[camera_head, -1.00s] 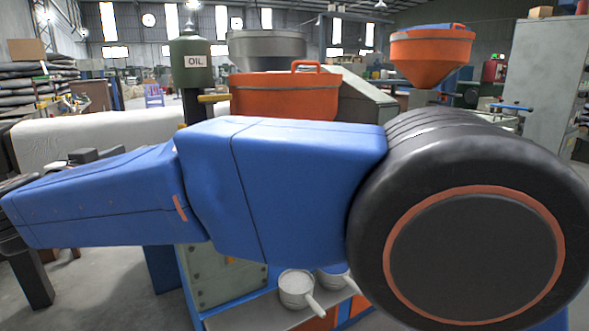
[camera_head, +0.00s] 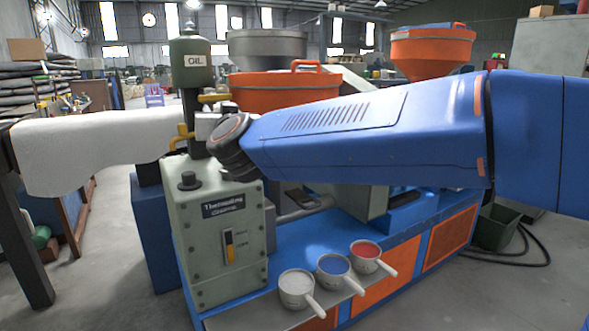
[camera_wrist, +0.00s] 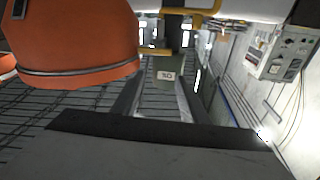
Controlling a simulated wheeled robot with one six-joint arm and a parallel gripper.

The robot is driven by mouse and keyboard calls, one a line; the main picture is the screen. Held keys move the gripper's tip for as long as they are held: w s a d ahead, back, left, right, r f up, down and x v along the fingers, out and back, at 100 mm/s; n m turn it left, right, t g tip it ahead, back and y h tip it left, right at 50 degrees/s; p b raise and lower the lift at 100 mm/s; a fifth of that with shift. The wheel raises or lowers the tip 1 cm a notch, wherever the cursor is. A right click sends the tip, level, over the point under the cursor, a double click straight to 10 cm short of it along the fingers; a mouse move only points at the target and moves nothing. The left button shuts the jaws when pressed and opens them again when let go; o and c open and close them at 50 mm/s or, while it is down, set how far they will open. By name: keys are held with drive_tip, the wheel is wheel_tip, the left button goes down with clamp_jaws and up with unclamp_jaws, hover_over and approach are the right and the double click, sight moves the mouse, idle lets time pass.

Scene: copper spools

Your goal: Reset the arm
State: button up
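My arm (camera_head: 370,135) is blue and reaches across the head view from the right edge toward the left. Its dark round wrist end (camera_head: 232,140) is in front of the machine, near the green oil tank. My gripper's fingers are not clear in the head view. In the wrist view my gripper (camera_wrist: 160,90) shows as two dark fingers standing apart from a dark bar. Nothing is held between them.
A machine with an orange hopper (camera_head: 285,92) and a grey-green control box (camera_head: 215,235) stands behind and below my arm. Three white cups with handles, one with red contents (camera_head: 366,250), sit on its front shelf.

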drive_tip(key=s+d+f+g, duration=0.25)
drive_tip(key=d+f, duration=0.25)
drive_tip(key=d, duration=0.3)
drive_tip(key=s+d+f+n+g, duration=0.15)
drive_tip(key=s+d+f, duration=0.3)
drive_tip(key=d, duration=0.45)
drive_tip(key=s+d+f+g, duration=0.2)
drive_tip(key=s+d+f, duration=0.1)
drive_tip(key=d+f, duration=0.4)
drive_tip(key=s+d+f+m+g+h, duration=0.5)
drive_tip(key=s+d+f+g+h, duration=0.1)
drive_tip(key=s+d+f, duration=1.3)
drive_tip(key=s+d+h, duration=0.1)
drive_tip(key=s+d, duration=0.2)
drive_tip(key=shift+s+d+f+g, duration=0.3)
drive_tip(key=shift+s+d+g, duration=0.1)
